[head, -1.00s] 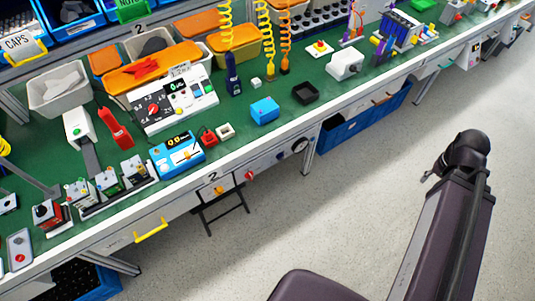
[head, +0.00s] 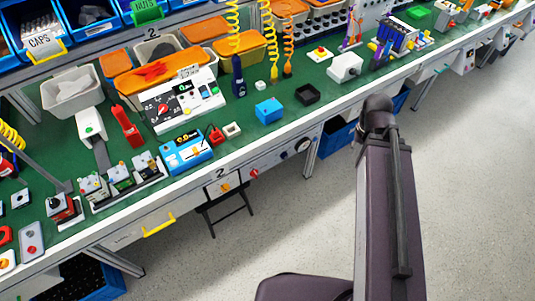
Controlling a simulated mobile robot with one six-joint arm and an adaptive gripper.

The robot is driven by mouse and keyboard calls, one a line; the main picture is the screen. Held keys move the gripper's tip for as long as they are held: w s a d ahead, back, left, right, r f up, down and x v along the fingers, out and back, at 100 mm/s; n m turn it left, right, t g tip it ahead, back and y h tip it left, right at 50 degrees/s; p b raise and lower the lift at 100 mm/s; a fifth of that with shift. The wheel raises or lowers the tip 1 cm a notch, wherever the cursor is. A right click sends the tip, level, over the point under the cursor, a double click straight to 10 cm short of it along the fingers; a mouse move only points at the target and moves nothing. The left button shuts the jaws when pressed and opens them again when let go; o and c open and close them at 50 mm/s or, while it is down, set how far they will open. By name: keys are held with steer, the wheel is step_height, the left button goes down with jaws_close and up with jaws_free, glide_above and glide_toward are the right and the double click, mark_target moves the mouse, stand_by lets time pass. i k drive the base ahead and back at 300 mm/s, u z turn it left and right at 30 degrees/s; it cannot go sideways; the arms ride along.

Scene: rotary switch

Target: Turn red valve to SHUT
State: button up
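A small red knob (head: 254,174) sits on the light front panel under the bench edge, between a yellow-orange knob (head: 225,187) and a dark round dial (head: 302,145). It is the likeliest red valve, but its markings are too small to read. Another red knob (head: 163,115) is on the white control box on the bench. My arm rises at the right of the view, with its far joint near the bench's front edge, to the right of the front panel. My gripper is hidden behind the arm, so its state does not show.
The green bench top (head: 310,122) holds a blue box (head: 269,110), a black tray (head: 306,95) and a blue meter (head: 186,152). A yellow drawer handle (head: 159,225) sticks out at the lower left. A dark folding stool (head: 226,212) stands below the panel. The floor in front is clear.

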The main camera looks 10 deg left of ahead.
mark_target(254, 173)
steer(key=u, duration=0.65)
steer(key=k, duration=0.95)
steer(key=z, duration=0.05)
steer(key=i, duration=0.9)
